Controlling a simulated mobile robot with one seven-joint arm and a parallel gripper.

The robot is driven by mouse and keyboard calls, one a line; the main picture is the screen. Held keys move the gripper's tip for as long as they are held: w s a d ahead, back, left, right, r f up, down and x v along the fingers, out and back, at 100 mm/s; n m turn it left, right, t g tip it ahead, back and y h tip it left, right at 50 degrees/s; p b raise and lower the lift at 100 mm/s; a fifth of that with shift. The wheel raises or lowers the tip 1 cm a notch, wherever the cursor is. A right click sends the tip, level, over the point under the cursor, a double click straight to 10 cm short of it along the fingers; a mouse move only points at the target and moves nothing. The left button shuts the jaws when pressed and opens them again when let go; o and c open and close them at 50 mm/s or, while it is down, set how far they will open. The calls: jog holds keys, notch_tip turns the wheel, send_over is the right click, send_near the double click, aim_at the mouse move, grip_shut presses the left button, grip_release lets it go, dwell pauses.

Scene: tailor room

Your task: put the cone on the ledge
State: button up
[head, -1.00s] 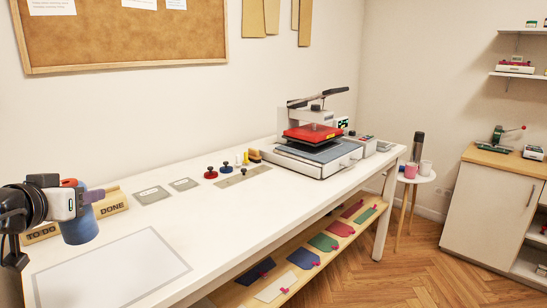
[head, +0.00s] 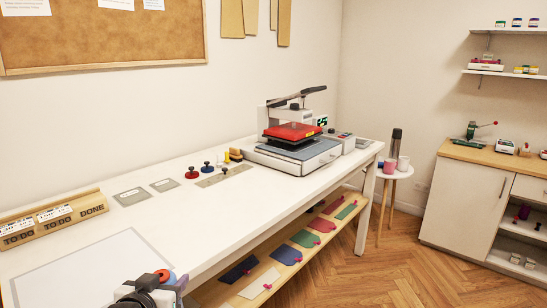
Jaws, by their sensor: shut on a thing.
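My gripper (head: 172,279) is at the bottom of the head view, in front of the table's front edge, and is shut on the blue cone. Only a small blue part of the cone (head: 171,274) shows beside the gripper; the rest is hidden by the gripper or below the frame. A wooden ledge (head: 75,218) marked TO DO and DONE stands at the back left of the white table. White cards stand on its TO DO parts, and its DONE end looks bare. The gripper and cone are well apart from this ledge.
The white table (head: 190,225) holds a pale framed mat (head: 75,275), grey plates (head: 132,197), several knobbed stamps (head: 192,172) and a heat press (head: 292,145). A lower wooden shelf (head: 265,285) carries coloured tags. A stool (head: 394,172) and cabinet (head: 460,205) stand right. The floor between is clear.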

jog(key=w+d+f+m+h, duration=0.1)
jog(key=w+d+f, duration=0.2)
jog(key=d+f, duration=1)
jog(key=w+d+f+m+h, duration=0.1)
jog(key=w+d+f+h, duration=0.1)
jog(key=d+f, duration=1.1)
jog(key=w+a+f+n+y, duration=0.1)
jog(key=a+f+n+y, duration=0.1)
jog(key=f, duration=0.5)
jog(key=w+a+f+n+y, duration=0.1)
jog(key=w+f+y, duration=0.1)
jog(key=f, duration=0.5)
jog(key=shift+v, duration=2.6)
jog(key=shift+s+a+f, duration=0.1)
jog(key=shift+f, duration=0.05)
